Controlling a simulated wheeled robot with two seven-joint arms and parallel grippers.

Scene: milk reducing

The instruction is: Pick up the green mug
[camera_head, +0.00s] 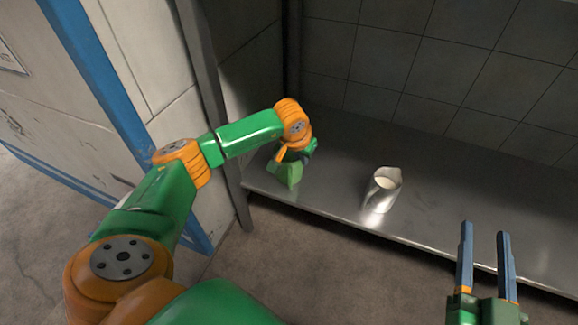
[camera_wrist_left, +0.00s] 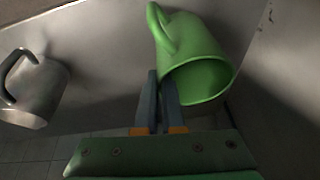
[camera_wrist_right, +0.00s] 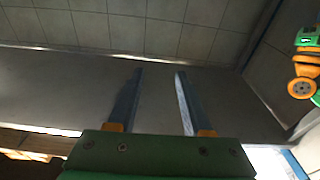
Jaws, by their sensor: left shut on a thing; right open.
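The green mug (camera_head: 286,174) is near the left end of the metal counter, below my left wrist. In the left wrist view, the mug (camera_wrist_left: 205,55) shows its open mouth, with its handle at the upper left. My left gripper (camera_wrist_left: 160,76) is shut on the mug at its rim and side wall. In the head view the arm hides much of the contact, and I cannot tell whether the mug touches the counter. My right gripper (camera_head: 484,232) is open and empty at the lower right; its spread fingers (camera_wrist_right: 157,80) also show in the right wrist view.
A tiled wall (camera_head: 440,70) stands behind, and a grey post (camera_head: 205,75) rises at the left.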

